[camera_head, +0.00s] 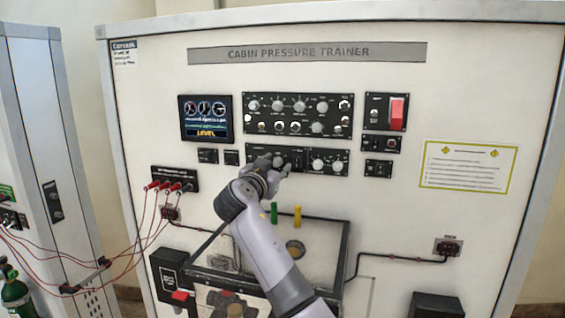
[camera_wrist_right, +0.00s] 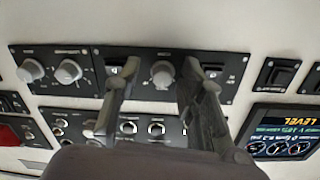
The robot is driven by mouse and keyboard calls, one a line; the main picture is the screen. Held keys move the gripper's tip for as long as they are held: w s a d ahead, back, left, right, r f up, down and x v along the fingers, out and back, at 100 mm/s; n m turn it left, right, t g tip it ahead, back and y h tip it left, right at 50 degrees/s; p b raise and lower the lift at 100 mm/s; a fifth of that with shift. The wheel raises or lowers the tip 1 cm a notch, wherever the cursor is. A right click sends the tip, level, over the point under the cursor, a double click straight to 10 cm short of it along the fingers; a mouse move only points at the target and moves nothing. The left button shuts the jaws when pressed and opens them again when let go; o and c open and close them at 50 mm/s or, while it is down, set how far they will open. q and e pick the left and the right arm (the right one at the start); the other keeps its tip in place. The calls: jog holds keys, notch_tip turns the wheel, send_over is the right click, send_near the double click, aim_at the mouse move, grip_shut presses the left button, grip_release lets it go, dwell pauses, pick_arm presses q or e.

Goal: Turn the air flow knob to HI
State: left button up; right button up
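The lower black control panel (camera_head: 306,172) is on the white trainer face, below a larger knob panel. My right gripper (camera_head: 277,164) is at its left half and partly covers it. In the right wrist view the picture is upside down, and the right gripper (camera_wrist_right: 158,78) is open. Its fingers stand on either side of a round grey knob (camera_wrist_right: 162,73), with a gap on both sides. The panel lettering is too small to read, so I cannot tell which knob is air flow or its setting. My left gripper is not in view.
Two more knobs (camera_head: 327,166) sit on the same panel to the right. The larger knob panel (camera_head: 298,115) is just above. A display screen (camera_head: 206,119) is at upper left. Red cables (camera_head: 150,222) hang at left. Green and yellow cylinders (camera_head: 297,215) stand below.

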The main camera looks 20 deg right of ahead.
jog(key=shift+s+a+r, duration=0.25)
jog(key=shift+s+a, duration=0.05)
jog(key=shift+a, duration=0.15)
jog(key=shift+c, duration=0.3)
jog(key=shift+w+d+f, duration=0.1)
jog(key=shift+w+d, duration=0.05)
jog(key=shift+d, duration=0.05)
jog(key=c, duration=0.4)
grip_shut()
